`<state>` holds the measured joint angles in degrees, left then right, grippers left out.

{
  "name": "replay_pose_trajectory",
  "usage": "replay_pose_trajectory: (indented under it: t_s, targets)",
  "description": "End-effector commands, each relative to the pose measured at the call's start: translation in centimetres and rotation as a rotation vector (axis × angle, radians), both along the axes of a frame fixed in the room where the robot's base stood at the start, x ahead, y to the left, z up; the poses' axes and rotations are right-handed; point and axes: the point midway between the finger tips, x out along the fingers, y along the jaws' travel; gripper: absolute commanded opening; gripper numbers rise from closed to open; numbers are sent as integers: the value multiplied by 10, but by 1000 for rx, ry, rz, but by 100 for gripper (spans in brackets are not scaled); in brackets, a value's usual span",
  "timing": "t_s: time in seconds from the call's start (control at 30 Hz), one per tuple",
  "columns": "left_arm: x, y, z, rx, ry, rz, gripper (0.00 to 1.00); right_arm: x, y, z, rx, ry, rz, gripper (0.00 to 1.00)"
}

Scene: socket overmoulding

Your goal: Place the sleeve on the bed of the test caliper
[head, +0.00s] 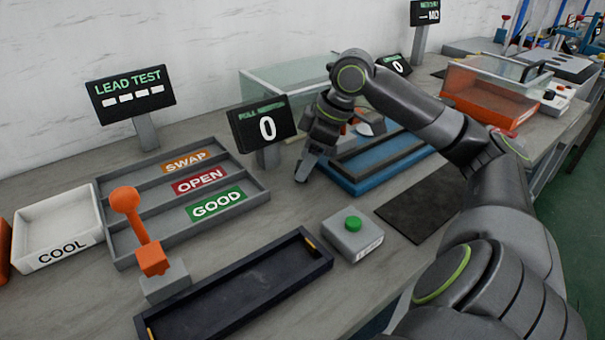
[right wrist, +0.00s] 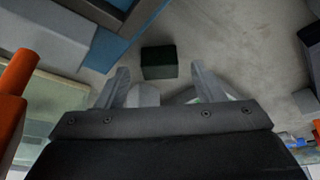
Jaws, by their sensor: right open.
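My right gripper (head: 306,168) points down in the head view, beside the blue-based fixture (head: 343,183) and right of the display reading 0. In the right wrist view its two fingers (right wrist: 159,84) are apart with nothing gripped. A small dark green block (right wrist: 159,62) lies on the worktop beyond the fingertips, between them in the picture and apart from them. I cannot tell whether this block is the sleeve. It does not show in the head view. I cannot pick out the test caliper with certainty. My left gripper is not in view.
A grey box with a green button (head: 352,235) and a long dark tray (head: 200,318) stand in front. A sorting tray (head: 262,190), an orange-knobbed lever (head: 128,203) and a white COOL bin (head: 95,215) are left. The display (head: 262,124) stands close to my right gripper.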

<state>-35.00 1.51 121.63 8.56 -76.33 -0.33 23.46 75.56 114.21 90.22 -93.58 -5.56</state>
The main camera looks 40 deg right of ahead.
Motion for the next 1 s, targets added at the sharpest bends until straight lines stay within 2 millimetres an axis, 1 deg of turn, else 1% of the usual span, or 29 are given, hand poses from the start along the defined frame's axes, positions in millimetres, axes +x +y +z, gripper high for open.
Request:
replay_pose_trajectory:
  t_s: [0.03,0.1,0.37,0.47,0.73,0.77,1.0]
  targets:
    - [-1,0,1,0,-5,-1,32,1,1,-6,1,0,0,62]
    - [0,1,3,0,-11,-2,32,2,2,-9,1,0,0,62]
    - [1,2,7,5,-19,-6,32,3,2,-9,-2,0,-2,62]
    - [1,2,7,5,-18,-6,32,3,2,-9,-1,0,-1,51]
    - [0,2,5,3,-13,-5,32,3,2,-9,-1,0,-1,16]
    - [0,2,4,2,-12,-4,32,3,2,-9,-1,0,-1,14]
    - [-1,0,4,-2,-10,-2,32,3,2,-8,-1,0,-1,14]
